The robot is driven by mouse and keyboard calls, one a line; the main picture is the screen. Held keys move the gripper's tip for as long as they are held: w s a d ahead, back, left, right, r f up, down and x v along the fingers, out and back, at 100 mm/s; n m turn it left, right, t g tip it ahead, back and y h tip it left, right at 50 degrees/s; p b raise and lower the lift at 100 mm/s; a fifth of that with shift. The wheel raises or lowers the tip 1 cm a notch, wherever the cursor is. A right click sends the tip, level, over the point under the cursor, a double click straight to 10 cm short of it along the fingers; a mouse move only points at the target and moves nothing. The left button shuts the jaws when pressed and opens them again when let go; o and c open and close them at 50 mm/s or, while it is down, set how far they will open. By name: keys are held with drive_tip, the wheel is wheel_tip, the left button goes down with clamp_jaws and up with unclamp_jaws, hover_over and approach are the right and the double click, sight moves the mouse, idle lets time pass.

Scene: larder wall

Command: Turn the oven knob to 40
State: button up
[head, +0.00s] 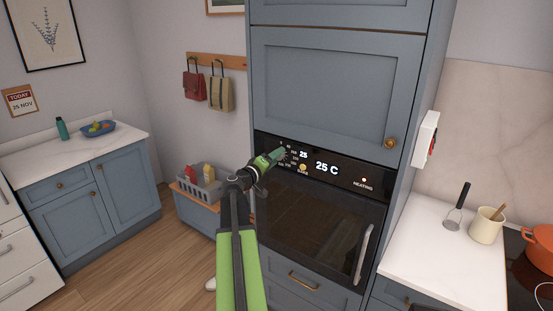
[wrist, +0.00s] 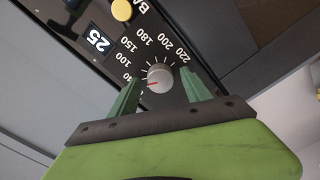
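The oven knob (wrist: 160,76) is a small round silver-grey dial with a red pointer mark, seen in the wrist view. Its pointer faces the left finger, which partly hides the low end of the printed scale. The numbers 100 to 220 show around it. My gripper (wrist: 158,84) is open, with one green finger on each side of the knob; I cannot tell whether either touches it. In the head view my gripper (head: 277,157) is at the left of the black oven panel (head: 345,176) and hides the knob. The panel reads 25 and 25 C.
A yellow round control (head: 303,168) sits right of my gripper on the panel. The oven door (head: 315,225) below is closed, with a long handle. A grey crate (head: 200,188) of bottles stands left.

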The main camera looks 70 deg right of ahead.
drive_tip(key=v, duration=1.7)
drive_tip(key=shift+a, duration=0.2)
